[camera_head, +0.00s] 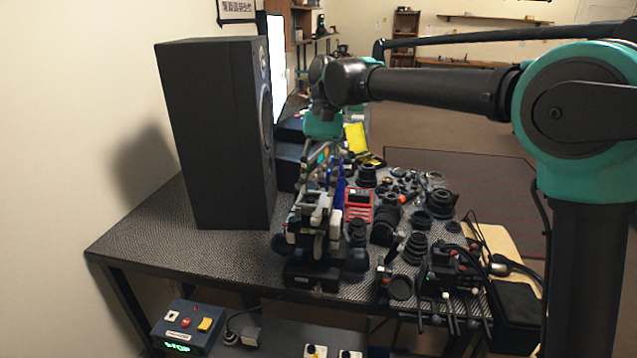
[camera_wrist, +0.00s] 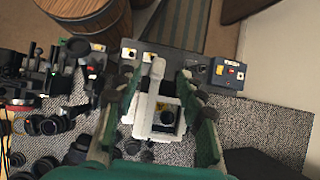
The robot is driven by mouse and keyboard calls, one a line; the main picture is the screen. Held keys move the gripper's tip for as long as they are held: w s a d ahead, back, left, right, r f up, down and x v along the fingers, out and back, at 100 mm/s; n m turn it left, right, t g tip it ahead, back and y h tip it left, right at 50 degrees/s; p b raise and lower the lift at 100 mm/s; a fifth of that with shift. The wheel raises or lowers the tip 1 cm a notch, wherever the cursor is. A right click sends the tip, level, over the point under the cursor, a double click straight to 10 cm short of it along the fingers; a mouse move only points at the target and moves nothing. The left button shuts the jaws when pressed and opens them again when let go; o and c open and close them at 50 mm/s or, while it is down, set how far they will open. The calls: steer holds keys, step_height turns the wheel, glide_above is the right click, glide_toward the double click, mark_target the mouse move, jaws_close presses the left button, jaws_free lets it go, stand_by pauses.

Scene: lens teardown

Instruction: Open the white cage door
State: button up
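A small white frame with an upright white bar, which looks like the cage door (camera_wrist: 155,85), is in the middle of the wrist view. It is on a dark device standing on the table. In the head view its white parts (camera_head: 318,215) show on the dark device, partly covered by my gripper. My gripper (camera_wrist: 157,85) is open, with one green finger on each side of the white bar and a gap on both sides. In the head view my gripper (camera_head: 322,178) points down over the device. I cannot tell whether the door is ajar.
A tall black speaker (camera_head: 215,130) stands left of the device. Many lenses and small parts crowd the table to the right, with a red box (camera_head: 358,206) near the device. A control box (camera_head: 188,326) sits below the table's front edge. The left table corner (camera_head: 140,235) is clear.

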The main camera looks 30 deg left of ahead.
steer(key=v, duration=1.2)
